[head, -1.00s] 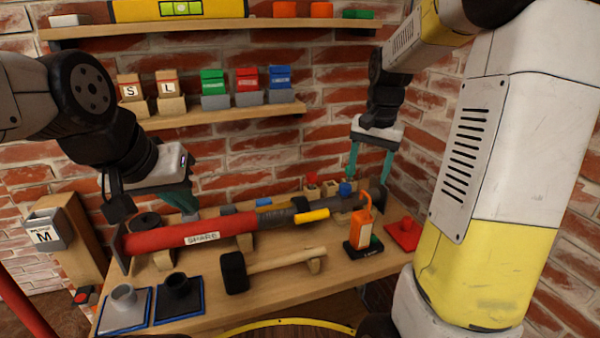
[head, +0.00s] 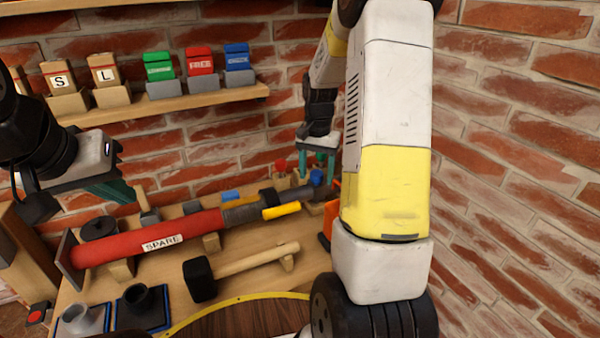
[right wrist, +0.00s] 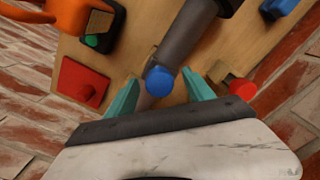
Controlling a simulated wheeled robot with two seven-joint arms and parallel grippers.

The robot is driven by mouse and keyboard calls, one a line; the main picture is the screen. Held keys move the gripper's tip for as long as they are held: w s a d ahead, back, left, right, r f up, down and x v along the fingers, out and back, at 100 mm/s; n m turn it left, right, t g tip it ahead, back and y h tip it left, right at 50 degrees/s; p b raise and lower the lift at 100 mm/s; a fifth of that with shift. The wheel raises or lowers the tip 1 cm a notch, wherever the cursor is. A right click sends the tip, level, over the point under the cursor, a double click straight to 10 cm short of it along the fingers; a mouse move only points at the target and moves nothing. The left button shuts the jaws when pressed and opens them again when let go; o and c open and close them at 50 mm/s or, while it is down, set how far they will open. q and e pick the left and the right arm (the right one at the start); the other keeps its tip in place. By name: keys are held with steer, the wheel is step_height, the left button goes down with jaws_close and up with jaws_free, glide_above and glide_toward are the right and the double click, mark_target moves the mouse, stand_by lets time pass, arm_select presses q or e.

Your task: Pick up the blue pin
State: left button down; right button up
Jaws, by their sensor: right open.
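The blue pin (head: 317,177) stands at the back right of the workbench, with its round blue head up. In the right wrist view its head (right wrist: 160,80) shows between my two teal fingertips. My right gripper (head: 316,172) is open, pointing down over the pin, one finger on each side. I cannot tell whether either finger touches it. A red pin (head: 280,166) stands to its left; it also shows beside the right finger in the right wrist view (right wrist: 243,89). My left gripper (head: 122,192) hangs over the bench's left part; its finger gap is unclear.
A red cylinder marked SPARE (head: 150,240) lies across the bench, its grey end close to the blue pin. A mallet (head: 245,265) lies in front. An orange tool (right wrist: 88,18) and a red plate (right wrist: 82,82) are nearby. A shelf (head: 200,105) holds labelled boxes.

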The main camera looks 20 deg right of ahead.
steer(key=shift+f, duration=0.2)
jaws_close()
